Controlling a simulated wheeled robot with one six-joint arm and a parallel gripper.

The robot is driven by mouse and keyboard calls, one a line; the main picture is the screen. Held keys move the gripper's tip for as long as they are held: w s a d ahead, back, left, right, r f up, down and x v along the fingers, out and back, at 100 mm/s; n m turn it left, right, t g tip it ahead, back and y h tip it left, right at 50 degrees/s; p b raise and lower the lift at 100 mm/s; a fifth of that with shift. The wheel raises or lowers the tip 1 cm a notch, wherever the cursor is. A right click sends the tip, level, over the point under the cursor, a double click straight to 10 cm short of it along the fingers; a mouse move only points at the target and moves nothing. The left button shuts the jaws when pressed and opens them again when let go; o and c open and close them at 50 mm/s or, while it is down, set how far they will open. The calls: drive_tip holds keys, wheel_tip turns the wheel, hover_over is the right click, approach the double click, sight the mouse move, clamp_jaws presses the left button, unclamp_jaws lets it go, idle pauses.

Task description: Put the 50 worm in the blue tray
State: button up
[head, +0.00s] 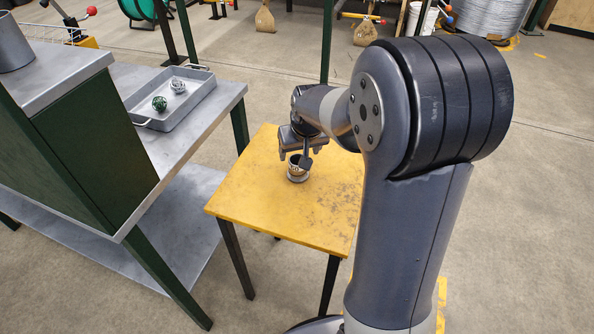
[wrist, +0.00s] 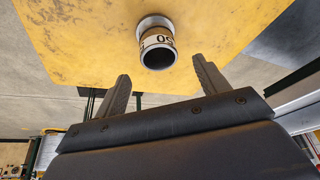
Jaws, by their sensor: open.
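The 50 worm (head: 297,169) is a short hollow metal cylinder with a pale rim and a tan label band. It stands upright on the yellow table (head: 250,190). In the wrist view the worm (wrist: 157,45) shows its open end and an upside-down "50". My gripper (head: 301,157) is open, with its fingers by the worm in the head view. In the wrist view my gripper (wrist: 161,73) has its two fingers apart, with the worm ahead of the gap between them. The tray (head: 172,119) is grey-blue and lies on the metal bench at left.
The tray holds a green wire ball (head: 159,103) and a silver wire ball (head: 178,86). The metal bench (head: 225,92) stands left of the yellow table, with a gap between them. A dark green cabinet (head: 95,150) stands in front of the tray. The rest of the yellow tabletop is clear.

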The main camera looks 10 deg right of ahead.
sight(298, 160)
drive_tip(key=b+x, duration=0.1)
drive_tip(key=x, duration=0.5)
drive_tip(key=shift+s, duration=0.1)
drive_tip(key=shift+c, duration=0.4)
drive_tip(key=c, duration=1.4)
